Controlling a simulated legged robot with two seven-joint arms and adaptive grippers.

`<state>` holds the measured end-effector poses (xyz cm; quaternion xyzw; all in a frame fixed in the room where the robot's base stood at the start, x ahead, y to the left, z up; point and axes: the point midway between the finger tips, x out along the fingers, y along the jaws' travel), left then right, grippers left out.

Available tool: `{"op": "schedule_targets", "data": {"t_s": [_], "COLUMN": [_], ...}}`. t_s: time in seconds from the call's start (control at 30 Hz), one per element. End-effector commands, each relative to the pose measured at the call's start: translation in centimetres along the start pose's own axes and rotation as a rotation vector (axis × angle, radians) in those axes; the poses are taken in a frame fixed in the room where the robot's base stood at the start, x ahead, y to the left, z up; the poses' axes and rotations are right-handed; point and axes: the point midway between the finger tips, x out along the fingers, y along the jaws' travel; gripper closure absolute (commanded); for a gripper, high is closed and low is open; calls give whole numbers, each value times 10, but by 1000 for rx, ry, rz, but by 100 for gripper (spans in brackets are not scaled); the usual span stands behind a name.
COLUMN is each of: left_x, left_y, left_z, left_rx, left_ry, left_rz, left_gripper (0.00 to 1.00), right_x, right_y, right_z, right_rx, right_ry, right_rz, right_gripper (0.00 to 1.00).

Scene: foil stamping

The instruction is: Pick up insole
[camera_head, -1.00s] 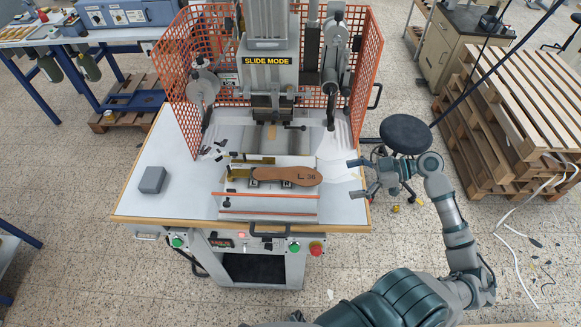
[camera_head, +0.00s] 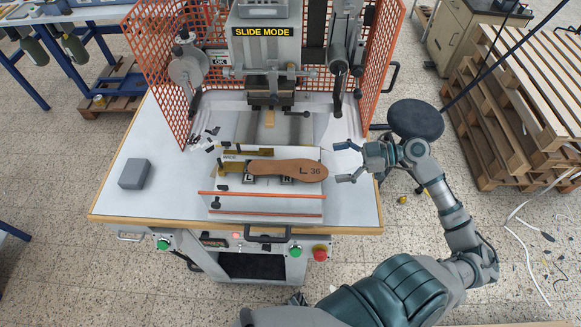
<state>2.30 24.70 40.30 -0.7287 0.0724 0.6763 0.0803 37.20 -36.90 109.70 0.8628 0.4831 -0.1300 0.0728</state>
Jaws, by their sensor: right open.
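The brown insole (camera_head: 288,170), marked "L 36", lies across the fixture plate (camera_head: 265,205) on the white table, with its wide end to the right. Small blocks marked L and R show under it. My right gripper (camera_head: 338,163) is open and empty. Its fingers point left, just right of the insole's wide end, with a small gap between them in the picture. My left gripper is not in view.
The stamping machine (camera_head: 263,50) stands behind the fixture, with orange mesh guards (camera_head: 160,70) at both sides. A grey box (camera_head: 135,174) sits at the table's left. A black stool (camera_head: 416,119) and pallets (camera_head: 500,110) stand to the right.

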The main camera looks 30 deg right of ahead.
Motion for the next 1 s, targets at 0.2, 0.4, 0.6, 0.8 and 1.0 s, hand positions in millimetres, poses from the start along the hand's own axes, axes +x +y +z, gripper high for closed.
{"op": "schedule_targets", "data": {"t_s": [0.2, 0.4, 0.6, 0.8, 1.0], "left_x": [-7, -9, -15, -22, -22], "left_y": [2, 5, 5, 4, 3], "left_z": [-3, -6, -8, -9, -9], "left_rx": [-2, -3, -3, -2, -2], "left_ry": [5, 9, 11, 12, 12], "left_rz": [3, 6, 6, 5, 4], "left_gripper": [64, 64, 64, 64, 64], "right_x": [50, 71, 88, 114, 123], "right_y": [-1, -1, -2, -1, -2], "right_z": [-2, -2, -7, -9, -7], "right_rx": [-2, -1, -2, 0, 1], "right_ry": [-3, -2, -2, 1, -1], "right_rz": [-3, 0, -2, 0, 1], "right_gripper": [0, 0, 0, 0, 0]}}
